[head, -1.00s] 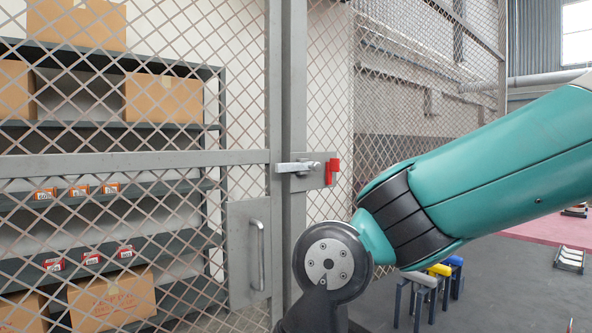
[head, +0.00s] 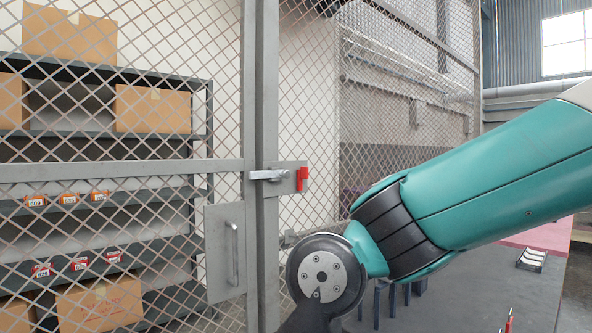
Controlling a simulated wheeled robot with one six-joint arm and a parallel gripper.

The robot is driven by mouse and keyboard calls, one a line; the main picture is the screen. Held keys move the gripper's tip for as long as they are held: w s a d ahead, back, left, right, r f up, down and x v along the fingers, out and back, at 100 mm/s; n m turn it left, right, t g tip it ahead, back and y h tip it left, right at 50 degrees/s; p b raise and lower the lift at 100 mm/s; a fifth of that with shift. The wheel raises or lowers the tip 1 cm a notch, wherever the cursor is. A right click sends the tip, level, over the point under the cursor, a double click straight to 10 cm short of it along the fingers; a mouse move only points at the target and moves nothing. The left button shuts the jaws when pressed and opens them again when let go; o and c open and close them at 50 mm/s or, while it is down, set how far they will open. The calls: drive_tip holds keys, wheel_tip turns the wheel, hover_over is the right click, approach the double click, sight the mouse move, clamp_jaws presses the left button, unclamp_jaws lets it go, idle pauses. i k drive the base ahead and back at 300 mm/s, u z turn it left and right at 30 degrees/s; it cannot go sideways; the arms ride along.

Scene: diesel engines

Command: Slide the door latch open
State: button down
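The door latch (head: 268,175) is a light grey metal bar lying level across the gap between the mesh door and its post. It sits on a grey plate, with a red upright piece (head: 302,179) just right of the bar. The mesh door (head: 215,168) stands closed against the grey post (head: 267,120). A vertical pull handle (head: 233,255) is on a plate lower on the door. My teal arm reaches in from the right, its dark wrist joint below and right of the latch, apart from it in the picture. My gripper is out of view.
Behind the mesh is a shelf rack (head: 120,140) with cardboard boxes (head: 152,108) and small orange and red packs. A mesh fence (head: 400,100) runs back to the right of the post.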

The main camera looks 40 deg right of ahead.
sight(286, 174)
drive_tip(key=k, duration=0.25)
drive_tip(key=u, duration=0.35)
drive_tip(key=i, duration=1.3)
drive_tip(key=z, duration=0.3)
